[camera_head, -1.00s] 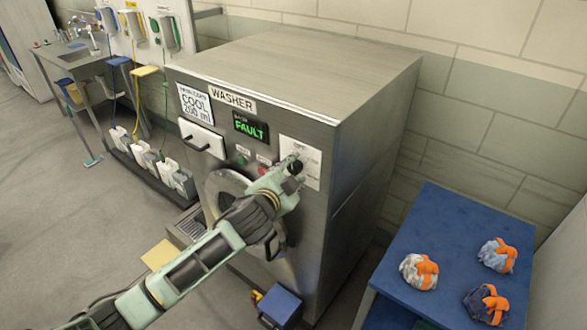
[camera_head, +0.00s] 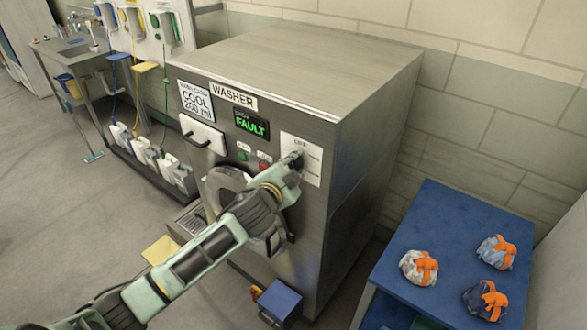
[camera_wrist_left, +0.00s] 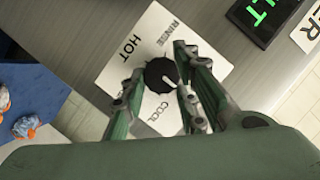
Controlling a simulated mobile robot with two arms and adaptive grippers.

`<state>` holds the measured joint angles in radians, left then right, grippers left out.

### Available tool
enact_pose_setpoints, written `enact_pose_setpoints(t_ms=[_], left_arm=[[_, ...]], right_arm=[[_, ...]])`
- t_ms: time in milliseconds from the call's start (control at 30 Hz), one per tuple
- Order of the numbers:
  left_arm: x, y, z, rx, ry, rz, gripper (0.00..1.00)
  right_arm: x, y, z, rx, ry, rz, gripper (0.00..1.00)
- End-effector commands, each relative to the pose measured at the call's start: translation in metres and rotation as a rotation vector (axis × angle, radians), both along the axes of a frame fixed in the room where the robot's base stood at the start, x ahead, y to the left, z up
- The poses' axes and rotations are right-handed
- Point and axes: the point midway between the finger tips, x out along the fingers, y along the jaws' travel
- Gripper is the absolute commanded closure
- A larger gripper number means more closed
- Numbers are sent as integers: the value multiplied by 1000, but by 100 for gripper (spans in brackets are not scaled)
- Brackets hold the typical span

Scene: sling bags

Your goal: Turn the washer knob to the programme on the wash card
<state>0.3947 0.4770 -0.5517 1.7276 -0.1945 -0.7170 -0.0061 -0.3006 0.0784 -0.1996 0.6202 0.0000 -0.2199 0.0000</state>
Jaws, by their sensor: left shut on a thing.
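The washer (camera_head: 300,70) has a white dial plate (camera_head: 312,174) with a dark round knob at its right front. In the left wrist view the black knob (camera_wrist_left: 159,72) sits on the plate, with HOT, COOL and RINSE readable around it. Its white pointer aims to the lower right, beside the word COOL. My left gripper (camera_head: 292,164) is shut on the knob, one finger on each side; it also shows in the left wrist view (camera_wrist_left: 160,76). The right finger hides part of the plate. The wash card (camera_head: 197,102) reads COOL 200 ml. My right gripper is out of view.
A green FAULT display (camera_head: 251,125) is lit above the buttons. The round door (camera_head: 222,185) is partly behind my left arm. A blue table (camera_head: 440,235) with several tied bundles stands at the right. Jugs (camera_head: 145,152) stand left of the washer.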

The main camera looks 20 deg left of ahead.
Motion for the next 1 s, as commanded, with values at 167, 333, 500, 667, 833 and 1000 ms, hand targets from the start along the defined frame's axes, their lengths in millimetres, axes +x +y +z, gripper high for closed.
enact_pose_setpoints(t_ms=[167, 333, 500, 667, 833, 1000], left_arm=[[-3, -4, -8, 17, 7, -5, 98], [-3, -4, -12, 80, -15, -6, 98], [-3, -5, -16, 192, -53, -7, 98], [-3, -5, -20, 330, -102, -7, 98], [-3, -4, -22, 482, -157, -7, 98], [-2, -3, -24, 629, -210, -7, 98]], right_arm=[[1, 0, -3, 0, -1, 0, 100], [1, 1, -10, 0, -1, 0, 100], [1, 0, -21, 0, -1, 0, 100], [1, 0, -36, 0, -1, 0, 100], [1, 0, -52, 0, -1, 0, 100], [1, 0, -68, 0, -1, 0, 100]])
